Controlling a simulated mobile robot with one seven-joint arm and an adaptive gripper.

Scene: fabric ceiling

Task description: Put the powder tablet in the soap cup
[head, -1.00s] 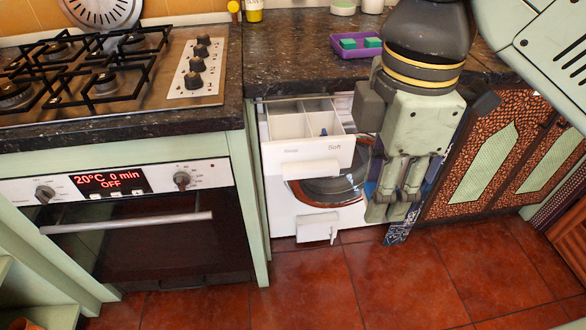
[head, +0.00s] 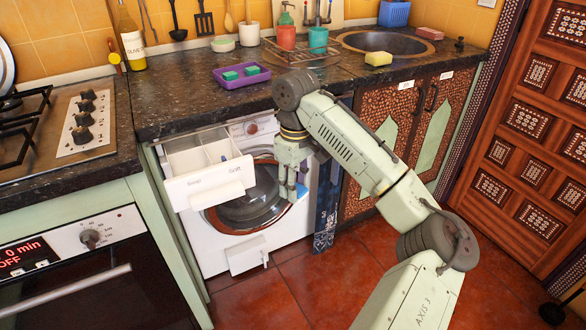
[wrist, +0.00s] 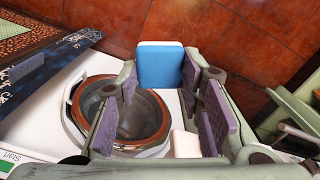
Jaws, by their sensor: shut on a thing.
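The powder tablet (wrist: 160,66), blue with a white layer, is held at the fingertips of my gripper (wrist: 165,75) in the wrist view. In the head view my gripper (head: 292,192) points down in front of the washing machine, and a bit of blue shows at its tips. The soap drawer (head: 210,188) is pulled out to the left of my gripper and above its fingertips. Its front reads "Soap" on the left and "Soft" on the right. The soap cup (head: 185,163) is the left compartment and looks empty; part of its floor is hidden.
The round washer door (head: 250,205) is shut below the drawer. A lower flap (head: 248,256) hangs open. A purple tray (head: 241,81) with two teal-green blocks sits on the counter (head: 180,100) above. The oven (head: 80,270) stands at left; open floor lies in front.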

